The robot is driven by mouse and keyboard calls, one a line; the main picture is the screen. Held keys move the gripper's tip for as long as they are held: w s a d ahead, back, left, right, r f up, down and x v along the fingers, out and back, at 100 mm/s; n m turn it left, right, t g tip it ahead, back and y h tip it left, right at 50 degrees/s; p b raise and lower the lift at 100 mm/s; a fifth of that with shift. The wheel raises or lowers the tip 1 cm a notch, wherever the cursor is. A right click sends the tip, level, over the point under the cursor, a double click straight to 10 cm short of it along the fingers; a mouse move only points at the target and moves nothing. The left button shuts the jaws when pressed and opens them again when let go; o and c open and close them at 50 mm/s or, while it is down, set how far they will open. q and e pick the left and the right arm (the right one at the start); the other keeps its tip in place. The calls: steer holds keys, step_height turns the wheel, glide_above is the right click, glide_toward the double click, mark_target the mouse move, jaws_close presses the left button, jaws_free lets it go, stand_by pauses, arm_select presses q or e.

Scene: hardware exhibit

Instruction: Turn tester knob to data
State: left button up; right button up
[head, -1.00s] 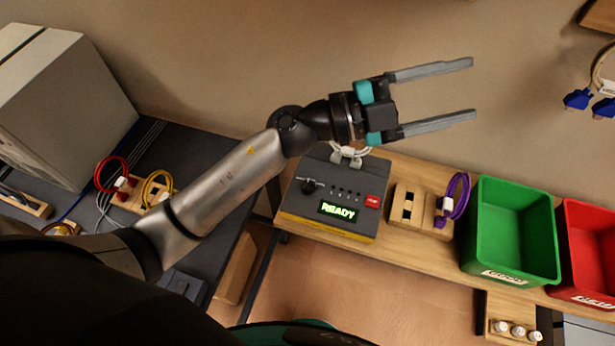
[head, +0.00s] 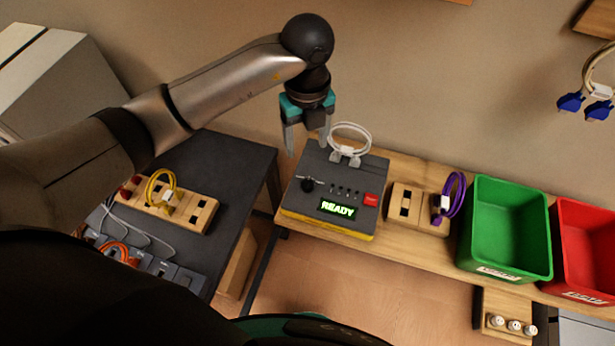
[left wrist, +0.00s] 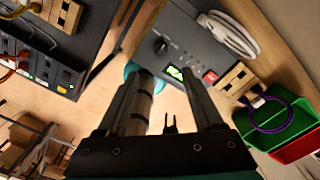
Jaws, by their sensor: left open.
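The tester (head: 325,222) is a grey box with a yellow base, on the wooden bench. Its display (head: 338,208) reads READY in green. The black tester knob (head: 308,185) is at the left of the top face, beside small marks and a red button (head: 371,199). In the left wrist view the knob (left wrist: 161,45) shows near the top, beyond the fingers. My left gripper (head: 308,146) is open and empty, pointing down by the tester's back left corner, apart from the knob. It also shows in the left wrist view (left wrist: 165,88). My right gripper is not in view.
A white cable (head: 350,138) loops at the tester's back. A wooden block with a purple cable (head: 456,196), a green bin (head: 508,230) and a red bin (head: 585,250) stand to the right. A dark table (head: 235,160) with cable holders is at left.

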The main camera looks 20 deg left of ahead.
mark_target(307, 181)
arm_select(q)
step_height(307, 181, down, 14)
steer(key=shift+d+f, duration=0.1)
steer(key=shift+f, duration=0.1)
stand_by(0.4)
jaws_close()
stand_by(0.4)
